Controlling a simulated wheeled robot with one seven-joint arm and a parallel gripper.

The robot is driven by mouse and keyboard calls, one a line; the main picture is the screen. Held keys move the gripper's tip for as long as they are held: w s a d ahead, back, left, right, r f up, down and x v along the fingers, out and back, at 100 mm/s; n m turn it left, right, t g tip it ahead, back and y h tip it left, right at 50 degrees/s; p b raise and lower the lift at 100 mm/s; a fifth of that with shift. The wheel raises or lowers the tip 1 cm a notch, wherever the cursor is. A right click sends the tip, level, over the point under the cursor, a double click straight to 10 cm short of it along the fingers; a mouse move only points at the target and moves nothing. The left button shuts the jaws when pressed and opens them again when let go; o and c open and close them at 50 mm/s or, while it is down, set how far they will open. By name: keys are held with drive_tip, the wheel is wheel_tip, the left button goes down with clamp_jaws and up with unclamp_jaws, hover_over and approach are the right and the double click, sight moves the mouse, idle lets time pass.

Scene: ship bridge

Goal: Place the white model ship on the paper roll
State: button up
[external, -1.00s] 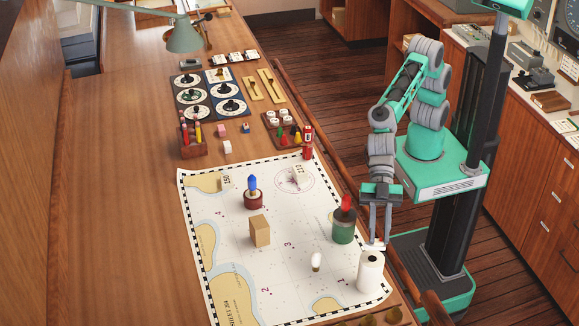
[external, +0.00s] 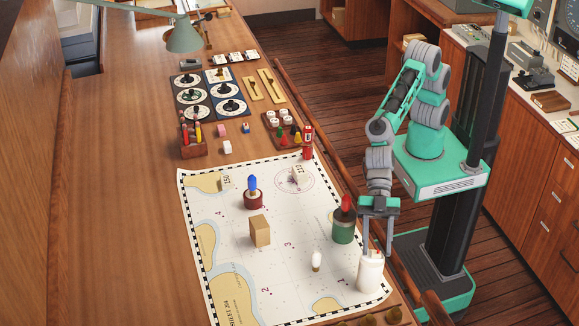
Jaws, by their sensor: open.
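The paper roll (external: 370,275) stands upright on the near right corner of the chart. A small white shape, which looks like the white model ship (external: 374,255), is at the top of the roll; it is small and hard to separate from the white roll. My gripper (external: 377,250) points down over the roll. Its fingers are open and spread, with their tips on either side of the ship at about the roll's top. Whether a finger touches the ship or roll cannot be told.
On the chart (external: 285,270), a green pot with a red top (external: 344,228) stands close left of my gripper. The near-left chart is clear.

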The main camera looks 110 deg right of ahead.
drive_tip(key=shift+r, duration=0.1)
drive_tip(key=shift+d+r, duration=0.15)
drive_tip(key=b+v, duration=0.2)
drive_tip(key=v, duration=0.9)
drive_tip(key=shift+s+d+b, duration=0.15)
drive_tip(key=shift+d+b, duration=0.15)
drive_tip(key=shift+r, duration=0.1)
